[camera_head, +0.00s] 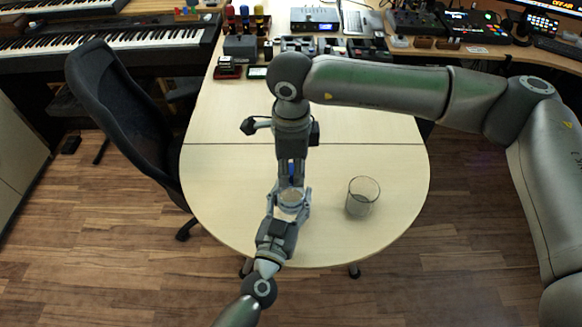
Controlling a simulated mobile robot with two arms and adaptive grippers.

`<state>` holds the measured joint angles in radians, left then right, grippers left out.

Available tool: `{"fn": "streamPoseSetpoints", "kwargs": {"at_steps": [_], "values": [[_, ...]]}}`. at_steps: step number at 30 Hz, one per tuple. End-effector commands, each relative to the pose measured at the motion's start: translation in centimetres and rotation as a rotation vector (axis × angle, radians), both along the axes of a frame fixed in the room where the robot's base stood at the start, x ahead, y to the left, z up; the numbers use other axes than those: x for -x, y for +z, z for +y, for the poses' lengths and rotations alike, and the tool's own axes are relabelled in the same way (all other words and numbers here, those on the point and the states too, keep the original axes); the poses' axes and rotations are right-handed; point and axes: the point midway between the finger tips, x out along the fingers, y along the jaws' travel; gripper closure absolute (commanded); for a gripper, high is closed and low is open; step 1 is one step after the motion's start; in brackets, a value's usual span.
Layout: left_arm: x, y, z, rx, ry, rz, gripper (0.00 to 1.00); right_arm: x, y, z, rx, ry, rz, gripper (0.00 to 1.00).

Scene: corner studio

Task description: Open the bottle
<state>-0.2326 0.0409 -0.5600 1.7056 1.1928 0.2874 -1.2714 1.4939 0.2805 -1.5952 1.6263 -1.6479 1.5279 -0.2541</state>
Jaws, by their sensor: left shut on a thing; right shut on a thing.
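The bottle (291,198) is mostly hidden between my grippers, and only a small pale, clear part of it shows above the table (225,195). My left gripper (290,197) comes from the lower left and is shut around the bottle's body. My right gripper (291,180) points down from above and is shut on the bottle's blue cap (291,169), which shows between its fingers. The two grippers are very close, one above the other. I cannot tell whether the cap is still joined to the bottle or whether the bottle touches the table.
A clear glass (362,197) stands on the table right of the grippers. A black office chair (120,115) is at the table's left side. Audio gear (315,20) and small boxes crowd the back. The rounded front of the table is otherwise clear.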

Motion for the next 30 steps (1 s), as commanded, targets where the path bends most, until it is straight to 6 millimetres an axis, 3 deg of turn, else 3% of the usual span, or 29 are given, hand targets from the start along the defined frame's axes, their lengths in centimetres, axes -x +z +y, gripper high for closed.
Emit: {"fn": "streamPoseSetpoints", "kwargs": {"at_steps": [30], "values": [[-0.01, 0.03, 0.00, -0.001, 0.000, -0.001, 1.00, 0.03, 0.14, -0.05, 0.000, 1.790, -0.001, 1.00]]}}
